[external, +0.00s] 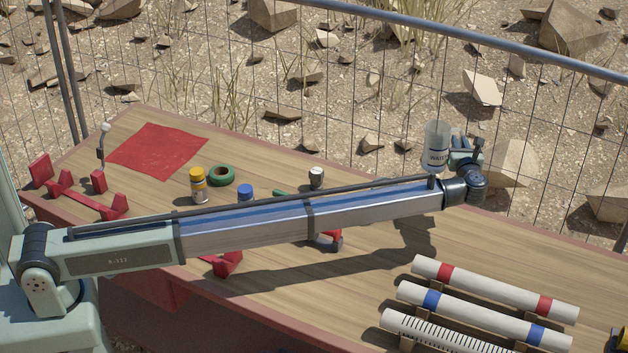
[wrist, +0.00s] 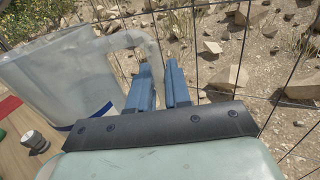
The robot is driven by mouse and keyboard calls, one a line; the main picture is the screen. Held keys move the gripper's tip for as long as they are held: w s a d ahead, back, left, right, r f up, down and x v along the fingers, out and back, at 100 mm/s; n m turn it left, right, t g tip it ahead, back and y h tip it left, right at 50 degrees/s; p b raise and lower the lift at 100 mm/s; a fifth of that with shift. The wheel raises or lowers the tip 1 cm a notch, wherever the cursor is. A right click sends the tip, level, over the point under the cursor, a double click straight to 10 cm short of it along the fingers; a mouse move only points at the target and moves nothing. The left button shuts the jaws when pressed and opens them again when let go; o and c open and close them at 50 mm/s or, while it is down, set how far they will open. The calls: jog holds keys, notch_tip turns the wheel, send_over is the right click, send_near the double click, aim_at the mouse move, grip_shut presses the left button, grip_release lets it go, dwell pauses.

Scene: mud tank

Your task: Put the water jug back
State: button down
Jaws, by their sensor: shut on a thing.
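My gripper (wrist: 160,75) has two blue fingers close together at the jug's handle. It is shut on the handle. In the external view my gripper (external: 458,150) is just right of the jug. The jug appears raised above the table, with a shadow below.
The wooden table (external: 370,265) holds white tubes (external: 495,287) with coloured bands at the right front. A red cloth (external: 158,149), an orange-capped bottle (external: 198,186), a green ring (external: 222,175) and red brackets (external: 85,200) lie left. A wire fence runs behind the table.

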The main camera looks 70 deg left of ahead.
jog(key=shift+r, duration=0.5)
jog(key=s+d+m+t+h, duration=0.25)
jog(key=s+d, duration=0.65)
jog(key=s, duration=0.5)
jog(key=s+d+m+t+h, duration=0.2)
jog(key=s+d+m+t, duration=0.15)
jog(key=s+d, duration=0.85)
jog(key=s+d+m+t+h, duration=0.3)
jog(key=s+d, duration=0.4)
jog(key=s, duration=0.9)
jog(key=shift+n+t, duration=0.4)
jog(key=shift+n, duration=0.2)
jog(key=shift+w+f, duration=0.2)
jog(key=shift+f, duration=6.9)
jog(key=shift+f, duration=0.15)
jog(key=c, duration=1.1)
grip_release()
